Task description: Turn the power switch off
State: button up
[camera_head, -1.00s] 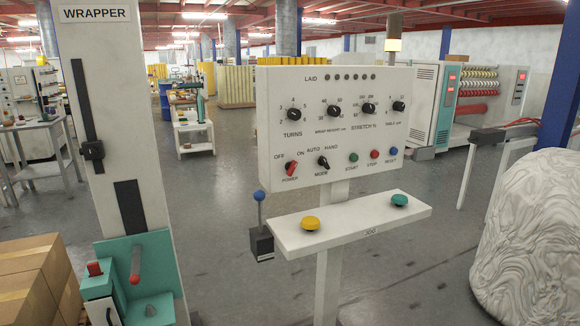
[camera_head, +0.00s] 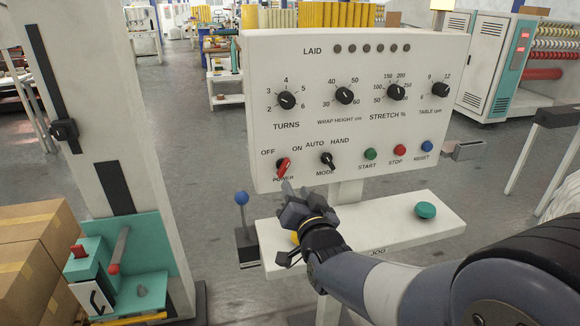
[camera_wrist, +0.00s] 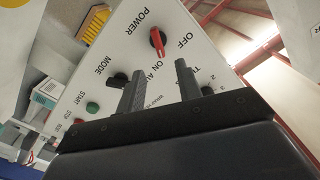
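The red power switch (camera_head: 283,167) is a small rotary knob at the lower left of the white control panel, between the OFF and ON labels. In the wrist view the red knob (camera_wrist: 157,40) has its pointer turned toward ON. My gripper (camera_head: 289,190) is just below and in front of the switch, in front of the panel's lower edge. In the wrist view my gripper (camera_wrist: 159,68) is open, with nothing between its two dark fingers, and the knob shows beyond the fingertips, apart from them.
The black mode knob (camera_head: 327,160) is close on the right. Green, red and blue buttons (camera_head: 398,151) follow further right. Below is a jog shelf (camera_head: 380,235) with a yellow button (camera_head: 295,238), partly hidden by my gripper, and a green one (camera_head: 426,210). A blue-tipped lever (camera_head: 242,198) stands left.

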aim_at(286, 169)
jog(key=p+x, duration=0.1)
jog(key=x, duration=0.8)
jog(key=shift+w+f+p, duration=0.1)
jog(key=shift+p, duration=0.3)
grip_shut()
